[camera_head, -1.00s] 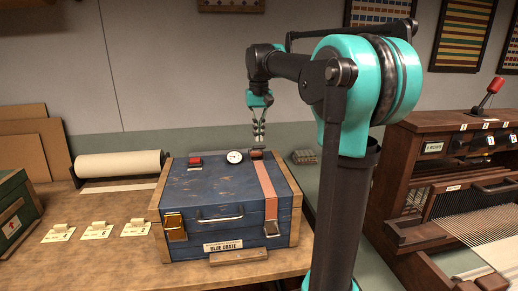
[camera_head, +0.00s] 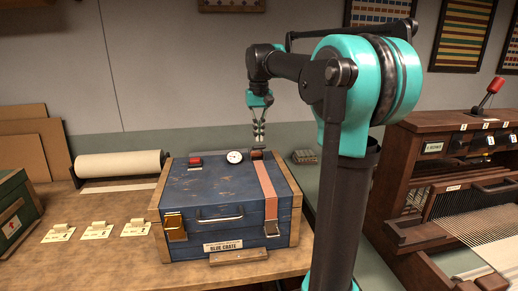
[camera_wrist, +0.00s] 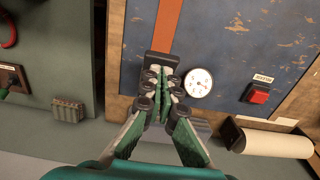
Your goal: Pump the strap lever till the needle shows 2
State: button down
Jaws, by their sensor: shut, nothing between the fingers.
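The blue crate (camera_head: 215,190) sits on the wooden bench with its lid closed. An orange strap (camera_head: 265,182) runs over its lid and down the front at the right. A dark block, seemingly the strap lever (camera_head: 257,154), is at the strap's back end; it also shows in the wrist view (camera_wrist: 161,63). The round white gauge (camera_wrist: 199,82) is beside it, also in the head view (camera_head: 234,157); its needle is too small to read. My gripper (camera_head: 259,140) points down, shut and empty, its tips at the dark block (camera_wrist: 163,78). I cannot tell whether they touch.
A red button (camera_wrist: 259,96) is on the lid beyond the gauge. A paper roll (camera_head: 120,164) lies behind the crate at left. Several tags (camera_head: 97,230) lie on the bench. A green box (camera_head: 14,210) is far left; a wooden loom (camera_head: 450,165) stands right.

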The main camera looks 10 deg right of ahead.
jog(key=shift+f, duration=0.1)
jog(key=shift+s+f, duration=0.2)
jog(key=shift+f, duration=1.15)
jog(key=shift+s+f, duration=0.15)
jog(key=shift+f, duration=1.15)
jog(key=shift+r, duration=4.55)
